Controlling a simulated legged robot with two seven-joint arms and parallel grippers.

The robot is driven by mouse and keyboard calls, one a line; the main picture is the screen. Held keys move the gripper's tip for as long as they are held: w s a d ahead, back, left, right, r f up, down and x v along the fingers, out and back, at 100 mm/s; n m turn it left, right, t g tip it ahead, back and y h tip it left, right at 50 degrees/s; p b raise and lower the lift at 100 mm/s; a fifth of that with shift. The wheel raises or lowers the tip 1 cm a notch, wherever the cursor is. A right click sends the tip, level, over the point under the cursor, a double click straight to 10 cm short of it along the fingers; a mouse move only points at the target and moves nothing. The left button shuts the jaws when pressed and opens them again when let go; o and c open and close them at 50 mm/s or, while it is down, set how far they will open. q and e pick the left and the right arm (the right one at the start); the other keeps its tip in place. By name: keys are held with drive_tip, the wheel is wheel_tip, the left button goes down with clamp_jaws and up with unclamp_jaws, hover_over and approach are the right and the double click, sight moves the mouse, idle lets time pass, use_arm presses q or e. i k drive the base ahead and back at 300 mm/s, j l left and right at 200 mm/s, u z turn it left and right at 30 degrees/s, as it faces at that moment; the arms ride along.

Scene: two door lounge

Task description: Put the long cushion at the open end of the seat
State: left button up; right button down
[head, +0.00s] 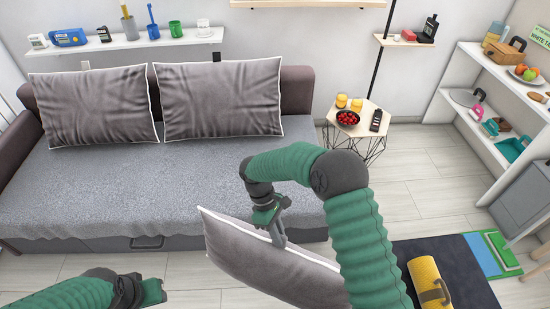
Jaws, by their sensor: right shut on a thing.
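The long grey cushion with white piping (265,262) hangs tilted in front of the sofa, in the lower middle of the head view. My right gripper (277,236) is shut on its upper edge. My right arm covers the cushion's right end. The grey sofa seat (150,190) lies behind it, its right part bare. The sofa has an arm at its left end and none visible at the right. My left gripper (153,292) is low at the left, apart from the cushion and in front of the sofa; its fingers are too unclear to judge.
Two grey cushions (93,107) (218,99) lean on the sofa's backrest. A small hexagonal table (365,122) with a bowl of red fruit stands to the right. A dark mat with a yellow roll (429,282) lies at lower right. White shelves (470,110) stand far right.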

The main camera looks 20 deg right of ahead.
sight(280, 187)
drive_tip(key=i, duration=1.35)
